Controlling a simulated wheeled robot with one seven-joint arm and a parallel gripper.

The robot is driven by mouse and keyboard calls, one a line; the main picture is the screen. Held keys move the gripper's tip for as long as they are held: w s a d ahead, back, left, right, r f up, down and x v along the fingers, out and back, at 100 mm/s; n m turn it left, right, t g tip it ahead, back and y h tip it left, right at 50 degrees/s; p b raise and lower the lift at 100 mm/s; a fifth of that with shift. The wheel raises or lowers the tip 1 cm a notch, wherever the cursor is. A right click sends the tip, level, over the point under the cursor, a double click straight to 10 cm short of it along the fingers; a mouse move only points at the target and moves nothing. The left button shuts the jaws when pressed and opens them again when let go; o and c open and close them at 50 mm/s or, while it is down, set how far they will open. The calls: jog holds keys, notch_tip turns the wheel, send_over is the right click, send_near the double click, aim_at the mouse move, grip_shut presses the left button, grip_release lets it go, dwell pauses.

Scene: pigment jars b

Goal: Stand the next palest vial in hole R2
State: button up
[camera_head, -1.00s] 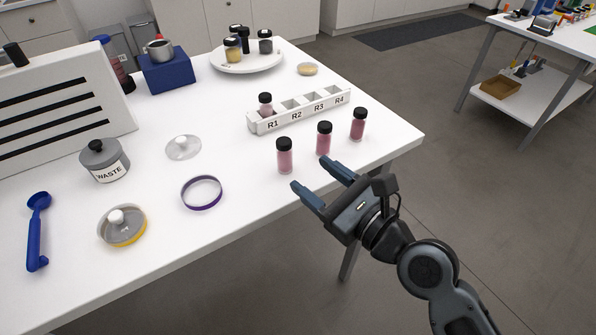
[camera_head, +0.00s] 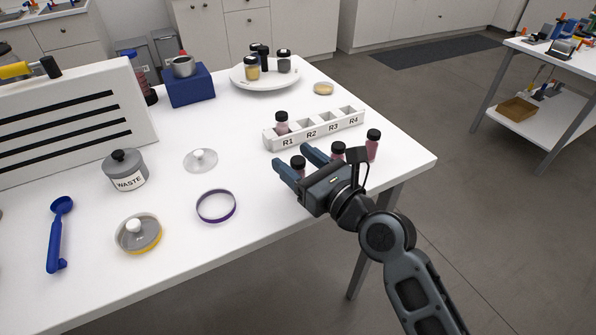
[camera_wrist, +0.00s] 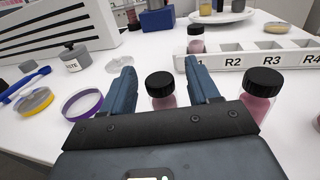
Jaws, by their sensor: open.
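A white rack (camera_head: 270,139) has holes labelled R1 to R4. A pink vial with a black cap (camera_head: 282,122) stands in R1; R2 (camera_head: 306,123), R3 and R4 look empty. Three capped pink vials stand on the table before the rack: the left vial (camera_head: 298,163), the middle vial (camera_head: 338,150) and the right vial (camera_head: 372,146). My gripper (camera_head: 290,158) is open, low over the table. In the wrist view the left vial (camera_wrist: 160,90) stands between the open fingers, nearer the right one. The middle vial (camera_wrist: 260,95) is outside the right finger. My gripper partly hides both in the head view.
A purple-rimmed ring (camera_head: 216,206), a clear knobbed lid (camera_head: 201,160) and a WASTE jar (camera_head: 125,170) lie to the left. A white plate (camera_head: 264,84) with several jars and a yellow disc (camera_head: 323,88) are behind the rack. The table's edge is close on the right.

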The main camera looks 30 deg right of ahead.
jog(key=c, duration=1)
